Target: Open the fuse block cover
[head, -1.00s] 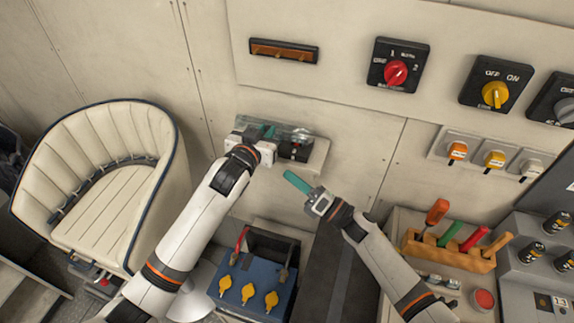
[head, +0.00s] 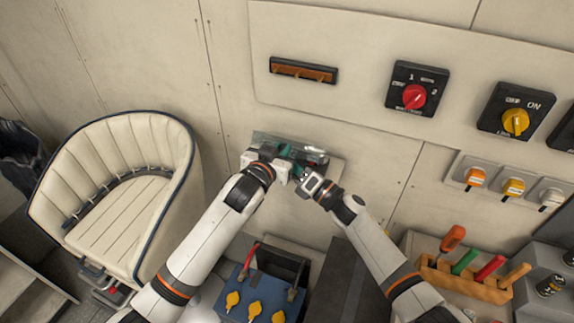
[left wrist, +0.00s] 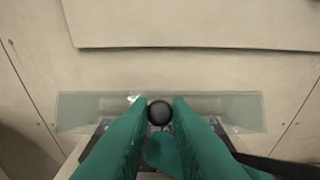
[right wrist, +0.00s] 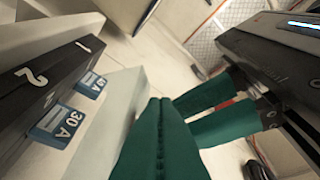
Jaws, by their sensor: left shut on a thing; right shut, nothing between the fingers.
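The fuse block (head: 313,157) sits on the wall shelf, largely hidden behind my grippers in the head view. Its clear cover (left wrist: 85,112) spans the left wrist view as a translucent strip. My left gripper (head: 284,151) is shut on the dark round knob (left wrist: 159,113) at the cover. My right gripper (right wrist: 160,104) is shut and empty, close beside the left one. In the right wrist view, a dark numbered part of the block with blue 30 A fuses (right wrist: 57,123) shows at left. How far the cover is raised I cannot tell.
Above are a red rotary switch (head: 414,96) and a yellow one (head: 515,122). Below stands a blue box with yellow caps (head: 254,303). A cream seat (head: 115,200) is at left, and a rack of colored-handled tools (head: 470,280) is at right.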

